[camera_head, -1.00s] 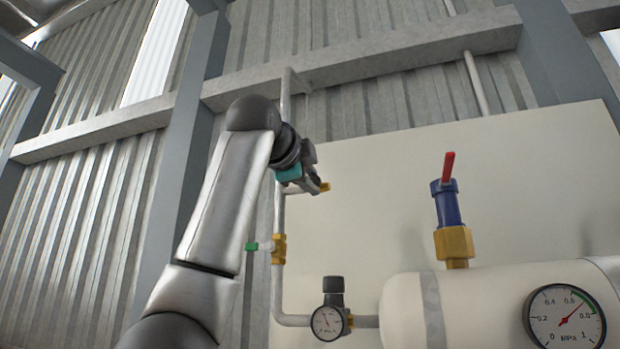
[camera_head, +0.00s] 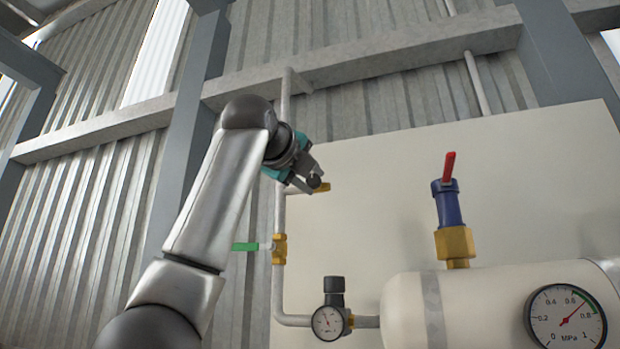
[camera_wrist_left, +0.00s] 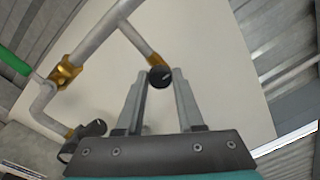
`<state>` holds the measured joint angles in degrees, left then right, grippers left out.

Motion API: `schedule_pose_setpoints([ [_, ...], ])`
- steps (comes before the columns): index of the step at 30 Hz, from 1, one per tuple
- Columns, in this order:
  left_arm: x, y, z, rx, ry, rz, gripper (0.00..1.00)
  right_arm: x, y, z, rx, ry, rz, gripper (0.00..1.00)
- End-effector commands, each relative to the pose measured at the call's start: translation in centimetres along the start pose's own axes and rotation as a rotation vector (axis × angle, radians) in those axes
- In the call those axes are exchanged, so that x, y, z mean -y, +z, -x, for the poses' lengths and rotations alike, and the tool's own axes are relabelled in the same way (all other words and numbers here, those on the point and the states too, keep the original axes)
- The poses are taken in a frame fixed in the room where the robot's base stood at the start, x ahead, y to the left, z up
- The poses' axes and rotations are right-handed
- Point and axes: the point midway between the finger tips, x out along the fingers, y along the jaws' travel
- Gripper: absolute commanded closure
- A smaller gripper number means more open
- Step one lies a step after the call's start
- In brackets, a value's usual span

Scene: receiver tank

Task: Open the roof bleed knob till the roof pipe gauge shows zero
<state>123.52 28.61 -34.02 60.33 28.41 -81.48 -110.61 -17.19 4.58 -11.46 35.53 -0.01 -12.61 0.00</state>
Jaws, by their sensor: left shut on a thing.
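The bleed knob is a small black round knob (camera_head: 314,181) with a pale mark, at the end of a brass fitting (camera_head: 323,188) on a short side branch of the upright pipe. My left gripper (camera_head: 311,178) is shut on it. In the left wrist view the knob (camera_wrist_left: 160,76) sits between the two fingertips of my left gripper (camera_wrist_left: 159,73). A small dial gauge (camera_head: 328,322) sits on the black regulator low on the pipe; its reading is too small to tell. The large tank gauge (camera_head: 565,319) points between 0.6 and 0.8 MPa. My right gripper is out of view.
A brass valve with a green lever (camera_head: 245,247) is on the pipe (camera_head: 280,215) below the knob. A blue valve with a red lever (camera_head: 448,205) stands on the white tank (camera_head: 480,300). The pale panel (camera_head: 385,215) behind is bare.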

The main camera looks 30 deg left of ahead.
Motion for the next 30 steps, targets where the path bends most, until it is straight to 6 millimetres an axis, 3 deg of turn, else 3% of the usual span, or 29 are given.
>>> schedule_pose_setpoints([
  [16,-0.05,-0.05,-0.03,-0.002,0.002,-0.025,1.0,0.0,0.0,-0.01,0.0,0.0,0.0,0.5],
  [17,-0.05,-0.05,-0.03,-0.002,0.002,-0.025,0.6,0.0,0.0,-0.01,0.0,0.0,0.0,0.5],
  [24,-0.03,-0.04,-0.02,-0.002,0.002,-0.024,0.33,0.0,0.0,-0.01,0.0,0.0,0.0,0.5],
  [30,-0.02,-0.03,-0.01,-0.002,0.001,-0.023,0.33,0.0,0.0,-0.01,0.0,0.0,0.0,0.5],
])
